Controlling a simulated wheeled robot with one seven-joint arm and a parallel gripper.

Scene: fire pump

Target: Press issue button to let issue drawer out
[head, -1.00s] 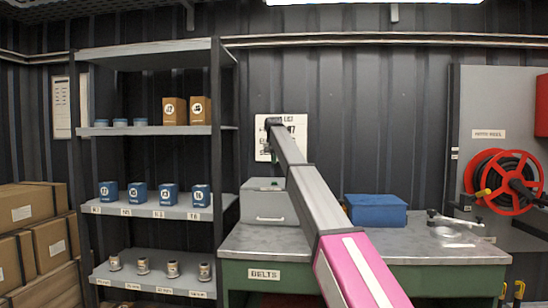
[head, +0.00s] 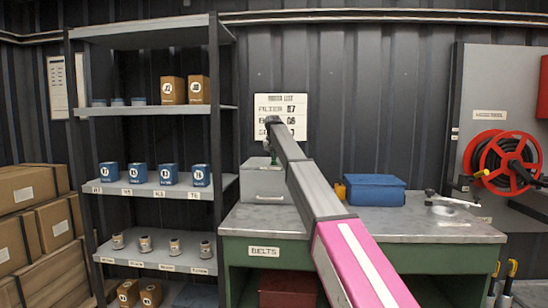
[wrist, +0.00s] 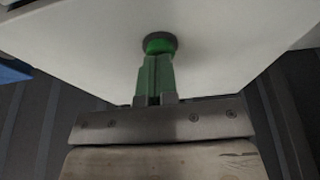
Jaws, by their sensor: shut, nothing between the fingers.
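A light grey box (head: 262,185) with a small handle on its front stands at the back of the bench. In the wrist view its pale surface (wrist: 90,50) fills the top, with a round green button (wrist: 160,42) in a dark collar. My gripper (wrist: 154,62) has green fingers, shut and empty. Its tips are at the button and overlap it in the picture; I cannot tell if they touch. In the head view my gripper (head: 274,159) shows small and points down just above the box top. No open drawer shows.
The bench (head: 400,224) has a blue case (head: 375,190) and a metal clamp-like tool (head: 445,200) to the right of the box. A shelf rack (head: 150,110) stands at left. A red hose reel (head: 505,160) hangs at right.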

